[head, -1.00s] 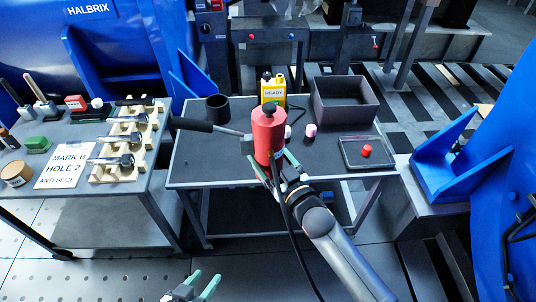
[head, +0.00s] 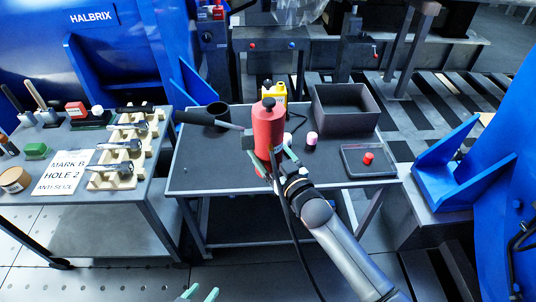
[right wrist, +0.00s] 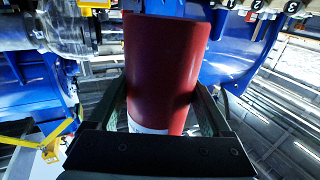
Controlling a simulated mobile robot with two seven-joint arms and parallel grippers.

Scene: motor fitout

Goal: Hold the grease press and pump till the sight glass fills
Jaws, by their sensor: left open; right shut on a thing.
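The grease press (head: 268,132) is a red cylinder with a black cap. It is held upright over the dark table. Its black lever handle (head: 195,118) sticks out to the left. My right gripper (head: 273,162) is shut around the lower part of the press. In the right wrist view the red body (right wrist: 165,60) fills the space between the fingers. My left gripper (head: 200,294) is open and empty at the bottom edge, well below the lever and mostly out of frame. I cannot make out the sight glass.
A blue bracket (head: 445,175) stands right.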

